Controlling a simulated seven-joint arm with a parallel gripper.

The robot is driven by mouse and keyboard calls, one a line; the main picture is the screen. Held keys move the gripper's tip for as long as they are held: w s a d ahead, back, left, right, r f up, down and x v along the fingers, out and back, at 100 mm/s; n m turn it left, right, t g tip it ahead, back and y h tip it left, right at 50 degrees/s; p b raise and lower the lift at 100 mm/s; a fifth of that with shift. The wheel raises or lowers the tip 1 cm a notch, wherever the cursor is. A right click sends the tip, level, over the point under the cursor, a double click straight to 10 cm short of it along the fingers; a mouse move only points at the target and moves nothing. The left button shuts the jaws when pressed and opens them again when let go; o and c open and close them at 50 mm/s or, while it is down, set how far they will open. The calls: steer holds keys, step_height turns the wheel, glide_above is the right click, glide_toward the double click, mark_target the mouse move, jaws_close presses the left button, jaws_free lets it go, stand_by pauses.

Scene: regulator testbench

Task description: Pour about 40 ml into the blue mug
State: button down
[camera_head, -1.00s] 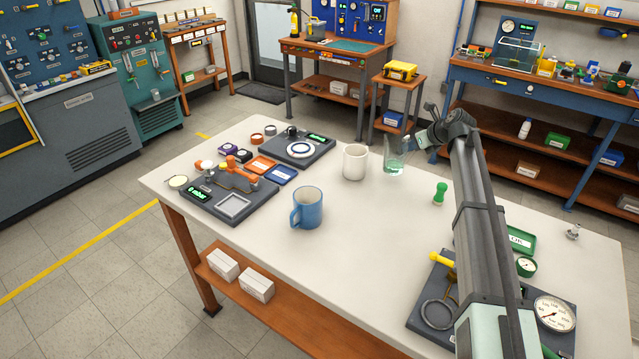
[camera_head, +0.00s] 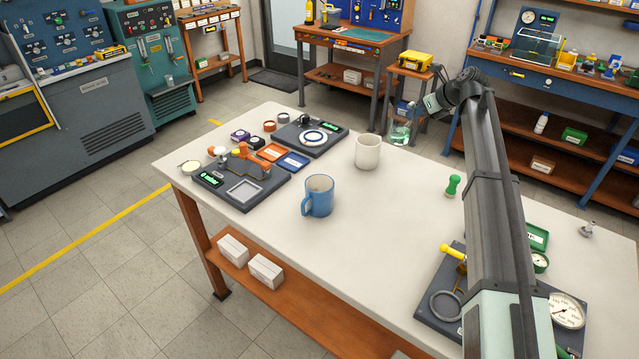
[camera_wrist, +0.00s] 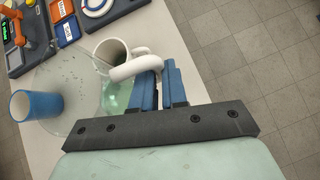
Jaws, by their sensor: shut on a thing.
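The blue mug (camera_head: 319,197) stands upright on the bench with its handle to the left; it also shows at the left of the wrist view (camera_wrist: 38,104). A clear, green-tinted glass vessel (camera_head: 400,132) is held by my gripper (camera_head: 424,112) above the far side of the bench, behind and right of the white mug (camera_head: 367,153). In the wrist view, my blue fingers (camera_wrist: 160,88) are closed at a pale loop handle (camera_wrist: 132,67). The vessel's wide clear wall (camera_wrist: 85,105) shows there, with green liquid (camera_wrist: 118,97) inside. The liquid's level is unclear.
A scale with a green display (camera_head: 325,128) and a dark tray station (camera_head: 240,186) stand on the left of the bench. A green peg-shaped piece (camera_head: 453,186) and a dark gauge station (camera_head: 440,310) are at the right.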

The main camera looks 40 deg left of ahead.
steer(key=s+a+n+g+h, duration=0.5)
steer(key=s+a+n+g, duration=0.5)
steer(key=s+a+n, duration=1.05)
steer(key=shift+s+a+f+m, duration=0.7)
steer(key=shift+s+f, duration=0.1)
steer(key=shift+f, duration=0.95)
steer(key=shift+s+a+f+m, duration=0.65)
steer(key=shift+s+f, duration=0.15)
steer(key=shift+f, duration=1)
steer(key=shift+s+a+f+m, duration=0.6)
steer(key=shift+s+f+m, duration=0.15)
steer(key=shift+f, duration=1)
steer(key=shift+s, duration=0.1)
steer(key=s+d+r+n+t+y, duration=0.3)
steer(key=r+y, duration=0.1)
steer(key=r, duration=0.2)
steer(key=s+d+r+n+t+y, duration=0.2)
steer(key=s+d+r+n+y, duration=0.1)
steer(key=r, duration=0.3)
steer(key=shift+d+r+t+y, duration=0.4)
steer(key=shift+d+y, duration=0.3)
steer(key=shift+y, duration=0.1)
steer(key=shift+s+d+f+n+t+y, duration=0.3)
steer(key=shift+s+d+n+y, duration=0.1)
steer(key=shift+y, duration=0.2)
steer(key=shift+w+a+p, duration=0.1)
steer(key=shift+p, duration=0.2)
